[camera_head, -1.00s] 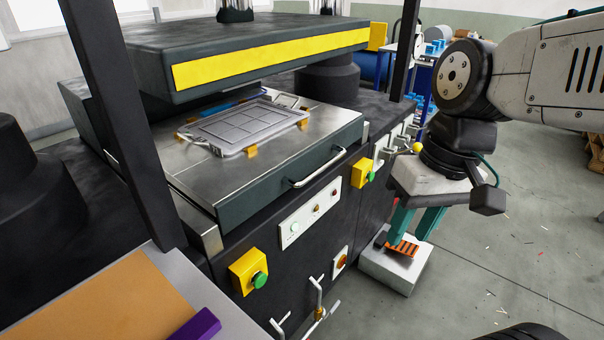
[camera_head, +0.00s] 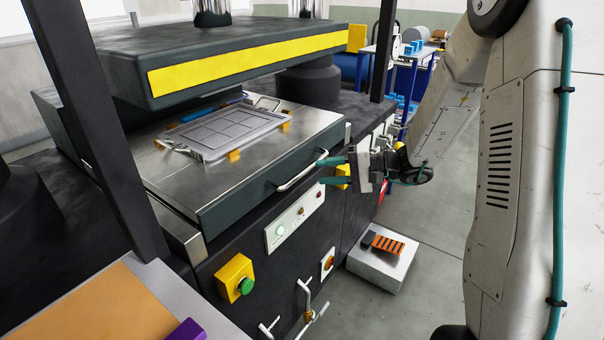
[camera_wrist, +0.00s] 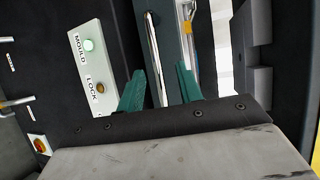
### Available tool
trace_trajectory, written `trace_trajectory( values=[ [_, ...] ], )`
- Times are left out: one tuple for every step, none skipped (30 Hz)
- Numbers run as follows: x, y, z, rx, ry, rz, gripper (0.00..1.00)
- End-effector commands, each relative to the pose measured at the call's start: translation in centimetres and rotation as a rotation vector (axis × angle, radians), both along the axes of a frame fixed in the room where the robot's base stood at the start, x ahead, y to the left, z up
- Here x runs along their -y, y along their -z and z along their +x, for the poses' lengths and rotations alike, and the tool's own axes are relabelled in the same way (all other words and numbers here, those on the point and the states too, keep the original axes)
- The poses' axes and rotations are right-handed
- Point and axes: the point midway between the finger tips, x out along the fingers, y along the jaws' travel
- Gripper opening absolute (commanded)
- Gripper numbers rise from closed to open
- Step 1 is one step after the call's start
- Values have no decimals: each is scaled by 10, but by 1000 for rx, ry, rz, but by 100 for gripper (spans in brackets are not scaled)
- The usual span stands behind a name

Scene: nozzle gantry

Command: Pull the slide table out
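The slide table (camera_head: 262,163) has a steel top and a dark green front, and sits under the raised press plate. A pale flat mould (camera_head: 222,130) lies on it. Its curved metal handle (camera_head: 298,173) is on the front, and also shows in the wrist view (camera_wrist: 151,40). My gripper (camera_head: 322,172) is open at the handle's right part, its teal fingers pointing at the front. In the wrist view my gripper (camera_wrist: 160,80) has its fingers apart on either side of the handle bar's line. I cannot tell whether they touch it.
Below the handle are a white panel (camera_head: 294,220) with buttons and a yellow button box (camera_head: 236,276). A dark post (camera_head: 88,120) stands at left. A white box (camera_head: 380,268) with an orange-striped piece is on the floor. Open floor lies to the right.

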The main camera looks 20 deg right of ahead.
Motion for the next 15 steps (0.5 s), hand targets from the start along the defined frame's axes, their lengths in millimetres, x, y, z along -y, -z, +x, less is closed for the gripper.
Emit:
trace_trajectory(
  values=[
    [5,6,5,4,23,10,36],
    [7,8,7,7,33,15,36],
    [9,10,9,10,43,18,36],
    [9,11,11,12,49,20,36],
    [8,12,13,13,52,21,36],
    [5,13,15,15,53,21,36],
    [2,14,17,15,54,21,36],
    [-1,14,19,15,54,21,36],
    [-7,15,22,16,52,21,36],
    [-11,16,24,15,51,22,36],
    [-16,17,27,15,51,22,36],
    [-22,19,31,15,50,22,36],
    [-26,20,33,14,51,21,36],
    [-30,21,36,14,51,21,36],
    [-35,22,38,14,51,21,36]
  ],
)
